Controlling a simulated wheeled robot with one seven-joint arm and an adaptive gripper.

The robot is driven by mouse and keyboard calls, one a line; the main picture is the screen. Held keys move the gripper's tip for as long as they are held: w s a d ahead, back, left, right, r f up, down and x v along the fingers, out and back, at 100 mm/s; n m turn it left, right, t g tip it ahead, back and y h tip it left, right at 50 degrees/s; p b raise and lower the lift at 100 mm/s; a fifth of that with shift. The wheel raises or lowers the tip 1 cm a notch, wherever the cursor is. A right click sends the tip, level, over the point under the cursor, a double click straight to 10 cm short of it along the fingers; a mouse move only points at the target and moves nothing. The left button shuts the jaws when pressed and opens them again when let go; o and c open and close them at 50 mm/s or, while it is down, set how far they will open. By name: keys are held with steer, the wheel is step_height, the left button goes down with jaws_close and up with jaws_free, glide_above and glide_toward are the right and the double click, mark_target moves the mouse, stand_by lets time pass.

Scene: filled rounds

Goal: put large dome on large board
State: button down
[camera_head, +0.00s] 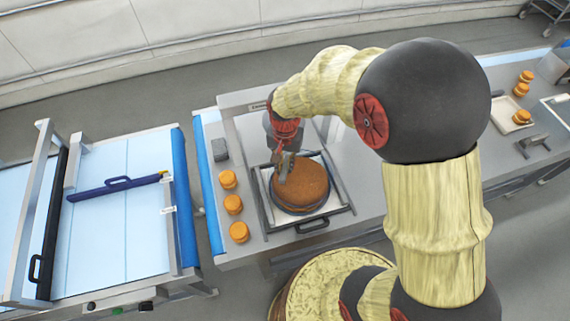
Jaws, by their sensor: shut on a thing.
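The large dome (306,187) is a wide, brown, round piece. It sits low over a white square surface with dark side rails and a front handle, which looks like the large board (337,208). A grey round edge shows beneath the brown piece; I cannot tell whether it is a separate part. My gripper (284,172) reaches down at the dome's upper left edge and is shut on it. The fingers hide part of that edge. Whether the dome rests on what lies beneath or hangs just above it is unclear.
Several small orange rounds (233,204) stand left of the board, with a grey block (220,149) behind them. More small rounds are at the far right, one on a small tray (512,122). A blue-topped machine (120,215) stands at left. Bare counter lies right of the board.

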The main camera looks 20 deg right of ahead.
steer(key=shift+f, duration=0.2)
steer(key=c, duration=1.7)
jaws_free()
steer(key=shift+o, duration=1.2)
steer(key=shift+o, duration=1.2)
steer(key=shift+r+p, duration=2.2)
steer(key=shift+r, duration=1.3)
